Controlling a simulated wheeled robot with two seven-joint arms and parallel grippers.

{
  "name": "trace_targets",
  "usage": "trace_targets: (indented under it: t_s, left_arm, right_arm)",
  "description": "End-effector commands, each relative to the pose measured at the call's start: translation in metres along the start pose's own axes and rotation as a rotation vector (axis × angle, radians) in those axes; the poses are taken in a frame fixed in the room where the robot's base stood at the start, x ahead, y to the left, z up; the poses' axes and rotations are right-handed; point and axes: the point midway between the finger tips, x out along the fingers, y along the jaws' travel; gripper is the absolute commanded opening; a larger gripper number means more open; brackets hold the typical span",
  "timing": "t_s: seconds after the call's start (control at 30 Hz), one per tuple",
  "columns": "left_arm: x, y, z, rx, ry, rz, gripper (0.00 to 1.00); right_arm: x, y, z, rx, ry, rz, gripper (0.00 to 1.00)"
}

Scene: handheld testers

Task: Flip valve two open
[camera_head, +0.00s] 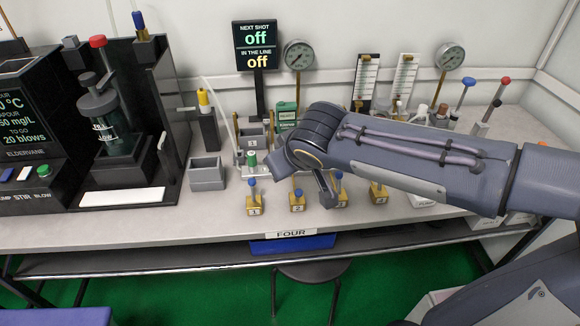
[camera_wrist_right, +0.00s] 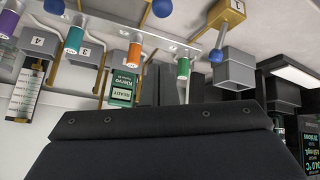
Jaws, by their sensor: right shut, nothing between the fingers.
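Valve two (camera_head: 297,204) is a small brass block with a "2" tag and a blue-knobbed lever, near the bench's front edge in the head view. Its knob stands just above the block; I cannot tell if it is open. My right arm reaches in from the right. My right gripper (camera_head: 326,190) is shut and empty, between valve two and valve three (camera_head: 340,198); contact is unclear. In the wrist view, the dark wrist body hides the lower part, and a brass valve with a blue knob (camera_wrist_right: 217,55) shows at top right. My left gripper is not in view.
Valve one (camera_head: 254,204) stands left, and valve four (camera_head: 378,192) right. Behind are a grey bin (camera_head: 207,174) and a sign (camera_head: 256,47) reading "off" twice. A black machine (camera_head: 120,120) fills the left.

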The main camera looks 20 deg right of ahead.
Motion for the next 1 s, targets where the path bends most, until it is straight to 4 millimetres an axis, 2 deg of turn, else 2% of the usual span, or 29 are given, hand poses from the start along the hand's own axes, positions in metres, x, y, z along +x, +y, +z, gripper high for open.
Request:
trace_targets:
  t_s: [0.07,0.1,0.3,0.5,0.67,1.0]
  left_arm:
    - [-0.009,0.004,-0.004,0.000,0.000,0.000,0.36]
    - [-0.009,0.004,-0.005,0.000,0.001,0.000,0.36]
    - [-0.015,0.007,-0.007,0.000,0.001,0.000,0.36]
    - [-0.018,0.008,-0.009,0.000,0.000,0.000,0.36]
    - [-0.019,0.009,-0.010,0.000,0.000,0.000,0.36]
    - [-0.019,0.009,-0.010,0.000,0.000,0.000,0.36]
  right_arm:
    - [-0.004,0.006,-0.014,0.002,-0.001,0.001,0.00]
    - [-0.016,0.004,-0.011,0.002,0.005,0.000,0.00]
    - [-0.061,0.000,-0.002,0.001,0.005,0.000,0.00]
    - [-0.090,-0.002,0.004,0.000,0.002,0.000,0.00]
    - [-0.099,-0.004,0.006,0.000,0.000,-0.001,0.00]
    - [-0.099,-0.004,0.007,0.000,-0.001,0.000,0.00]
